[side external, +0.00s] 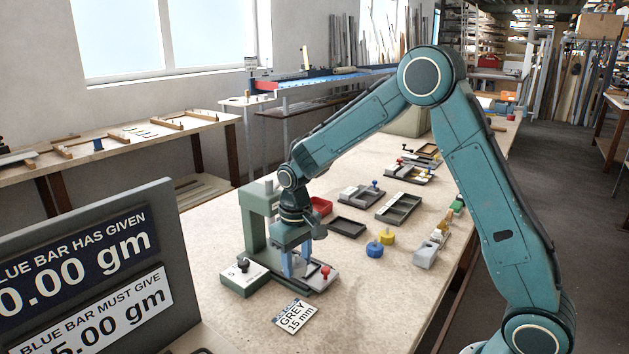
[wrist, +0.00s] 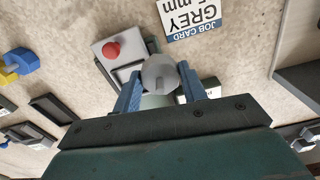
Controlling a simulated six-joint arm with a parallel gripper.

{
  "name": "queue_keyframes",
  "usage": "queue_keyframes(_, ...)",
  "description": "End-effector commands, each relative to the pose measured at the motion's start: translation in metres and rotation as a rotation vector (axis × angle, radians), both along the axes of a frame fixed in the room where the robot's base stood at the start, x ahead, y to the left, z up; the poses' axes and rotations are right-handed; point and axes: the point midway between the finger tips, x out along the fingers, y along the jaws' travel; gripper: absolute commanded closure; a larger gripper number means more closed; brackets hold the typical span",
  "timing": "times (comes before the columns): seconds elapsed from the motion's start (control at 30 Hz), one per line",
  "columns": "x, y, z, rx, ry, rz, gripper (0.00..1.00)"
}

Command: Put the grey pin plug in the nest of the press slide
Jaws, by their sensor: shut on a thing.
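My gripper (wrist: 160,88) is shut on the grey pin plug (wrist: 158,72), a round grey piece between the blue fingers. In the side view my gripper (side external: 297,268) points down in front of the green press (side external: 256,228), low over its slide. The press slide (wrist: 104,65) is a light grey plate with a red knob (wrist: 112,49); the knob also shows in the side view (side external: 326,270). Plug and fingers cover part of the slide, so the nest is not clearly seen. I cannot tell whether the plug touches the slide.
A job card (side external: 295,316) reading GREY 15 mm lies in front of the press. A box with a black knob (side external: 243,265) stands at its left. Blue (side external: 375,250) and yellow (side external: 387,237) plugs and several trays (side external: 348,227) lie behind. A display board (side external: 175,235) stands at left.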

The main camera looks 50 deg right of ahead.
Motion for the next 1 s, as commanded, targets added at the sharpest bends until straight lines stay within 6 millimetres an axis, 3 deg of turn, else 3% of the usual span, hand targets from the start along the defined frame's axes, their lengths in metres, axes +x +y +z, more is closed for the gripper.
queue_keyframes(0.1, 0.001, 0.011, -0.008, 0.000, 0.000, 0.073, 0.82)
queue_keyframes(0.3, 0.001, 0.016, -0.012, 0.000, -0.001, 0.106, 0.82)
queue_keyframes(0.57, 0.002, 0.015, 0.003, 0.000, -0.005, 0.103, 0.82)
queue_keyframes(0.77, 0.003, 0.015, 0.045, -0.001, -0.009, 0.102, 0.82)
queue_keyframes(1.0, 0.002, 0.015, 0.117, -0.001, -0.009, 0.101, 0.82)
